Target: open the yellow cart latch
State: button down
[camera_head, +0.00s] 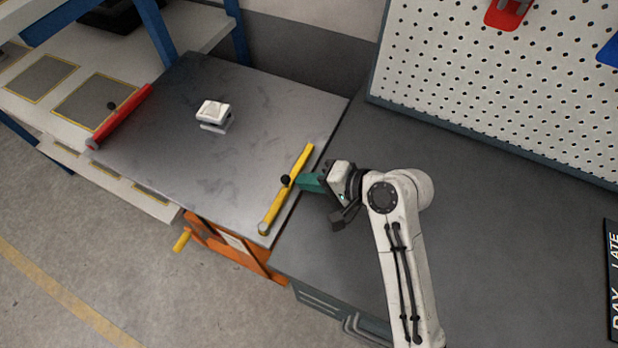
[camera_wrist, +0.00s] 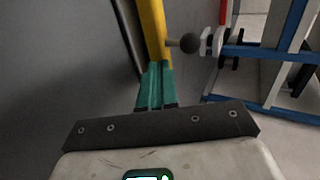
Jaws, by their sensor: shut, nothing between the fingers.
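The yellow latch (camera_head: 272,211) is a long bar with a black ball knob (camera_head: 285,180) near its middle. It lies along the right edge of the grey cart top (camera_head: 160,150). My gripper (camera_head: 303,179) is shut and empty, its teal fingers pointing left at the bar from its right side, close to the knob. In the wrist view the shut fingertips (camera_wrist: 156,66) reach the lower end of the visible yellow bar (camera_wrist: 153,25); whether they touch it I cannot tell. The knob (camera_wrist: 190,42) stands out to the right of the bar there.
A red bar (camera_head: 128,110) with a black knob lies along the cart's left edge. A small white object (camera_head: 213,114) sits on the cart top. A dark bench (camera_head: 480,220) adjoins on the right, below a white pegboard (camera_head: 480,80). Blue-framed shelving stands at the left.

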aim_at(223, 195)
jog(key=shift+w+a, duration=0.1)
jog(key=shift+a, duration=0.05)
dwell(0.3)
